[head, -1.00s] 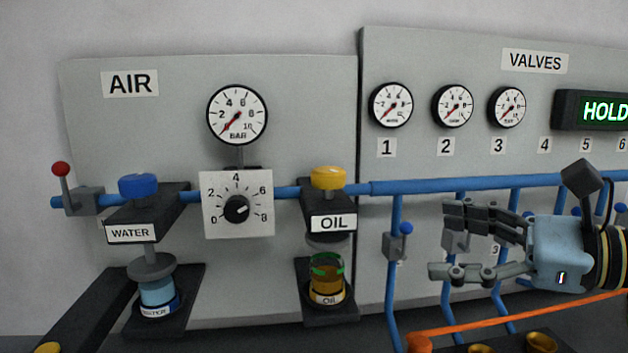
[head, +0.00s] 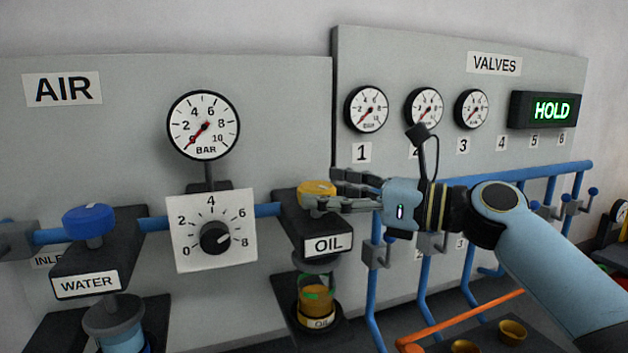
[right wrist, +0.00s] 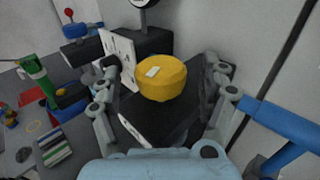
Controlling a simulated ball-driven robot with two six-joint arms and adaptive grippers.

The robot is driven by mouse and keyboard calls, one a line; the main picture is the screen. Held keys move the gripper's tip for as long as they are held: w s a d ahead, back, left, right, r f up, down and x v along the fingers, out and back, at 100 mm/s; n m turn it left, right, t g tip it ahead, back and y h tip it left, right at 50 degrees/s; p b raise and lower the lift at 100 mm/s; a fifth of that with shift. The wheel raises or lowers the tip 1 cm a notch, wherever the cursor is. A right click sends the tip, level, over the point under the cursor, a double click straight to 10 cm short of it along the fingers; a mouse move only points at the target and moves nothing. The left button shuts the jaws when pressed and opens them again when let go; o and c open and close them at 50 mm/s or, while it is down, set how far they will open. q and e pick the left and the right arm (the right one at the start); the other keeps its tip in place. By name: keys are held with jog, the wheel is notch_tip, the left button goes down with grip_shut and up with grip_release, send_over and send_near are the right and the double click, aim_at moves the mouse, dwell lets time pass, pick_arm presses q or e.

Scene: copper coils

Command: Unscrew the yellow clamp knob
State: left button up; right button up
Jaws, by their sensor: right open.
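The yellow knob (head: 317,193) sits on top of the dark OIL block (head: 322,243) on the grey panel. It also shows in the right wrist view (right wrist: 161,78) as a round yellow cap with a small white mark. My right gripper (head: 325,190) reaches in from the right at the knob's height. In the right wrist view its open fingers (right wrist: 163,92) stand on either side of the knob, apart from it. Part of the knob is hidden by the fingers in the head view. My left gripper is not in view.
A blue knob (head: 89,221) sits on the WATER block at the left. A dial plate (head: 213,231) stands close left of the OIL block. A blue pipe (head: 265,210) runs along the panel. An orange lever (head: 470,318) lies low at the right.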

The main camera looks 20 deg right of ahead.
jog(key=shift+x, duration=1.2)
jog(key=c, duration=1.1)
jog(key=shift+c, duration=0.4)
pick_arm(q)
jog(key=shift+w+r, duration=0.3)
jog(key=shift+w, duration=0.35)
pick_arm(e)
jog(key=shift+w, duration=0.1)
